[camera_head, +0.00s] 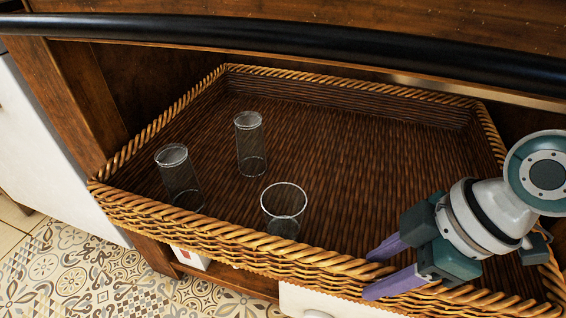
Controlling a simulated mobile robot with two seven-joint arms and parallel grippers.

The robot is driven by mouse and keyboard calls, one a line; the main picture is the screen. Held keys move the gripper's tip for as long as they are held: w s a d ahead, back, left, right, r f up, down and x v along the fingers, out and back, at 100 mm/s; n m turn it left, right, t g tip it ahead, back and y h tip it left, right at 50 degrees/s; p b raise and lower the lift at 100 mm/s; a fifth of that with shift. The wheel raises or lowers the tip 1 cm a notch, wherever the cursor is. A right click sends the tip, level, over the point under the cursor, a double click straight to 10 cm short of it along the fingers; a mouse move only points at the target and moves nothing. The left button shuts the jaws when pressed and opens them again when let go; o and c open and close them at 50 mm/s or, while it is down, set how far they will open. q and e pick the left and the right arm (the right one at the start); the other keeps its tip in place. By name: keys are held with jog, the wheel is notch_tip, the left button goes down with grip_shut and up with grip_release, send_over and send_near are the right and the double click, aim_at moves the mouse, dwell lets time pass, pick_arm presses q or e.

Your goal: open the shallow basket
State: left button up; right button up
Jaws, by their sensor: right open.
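The shallow basket (190,222) is a brown wicker tray with a braided rim. It sits in an open wooden shelf bay, with its front part out past the shelf's side post. Three clear glasses stand in it: a tall one (250,143) at the back, one (179,178) at the left and a wider one (284,207) near the front. My right gripper (382,269) is at the basket's front rim, right of the middle. Its two purple fingers are apart, and I see nothing held between them. Whether they touch the rim is unclear. My left gripper is out of view.
A black bar (280,37) runs across the top, above the basket. A wooden post (85,95) stands at the left, beside a white panel (35,140). Below are a lower shelf (225,280), a white front with a knob (335,303), and patterned floor tiles (85,275).

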aim_at(294, 250)
jog(key=w+a+b, duration=0.1)
jog(key=a, duration=0.2)
jog(key=w+a+b, duration=0.1)
jog(key=a+b, duration=0.1)
jog(key=a, duration=0.2)
jog(key=w+a+b, duration=0.1)
jog(key=a, duration=0.2)
jog(key=shift+w+a+f+b, duration=0.15)
jog(key=shift+w+a+b, duration=0.1)
jog(key=shift+a+b, duration=0.15)
jog(key=shift+a+f+b, duration=0.15)
jog(key=shift+f+b, duration=0.3)
jog(key=shift+f, duration=0.15)
jog(key=shift+w+a+f+b, duration=0.1)
jog(key=shift+a+f+b, duration=0.2)
jog(key=shift+f, duration=0.3)
grip_shut()
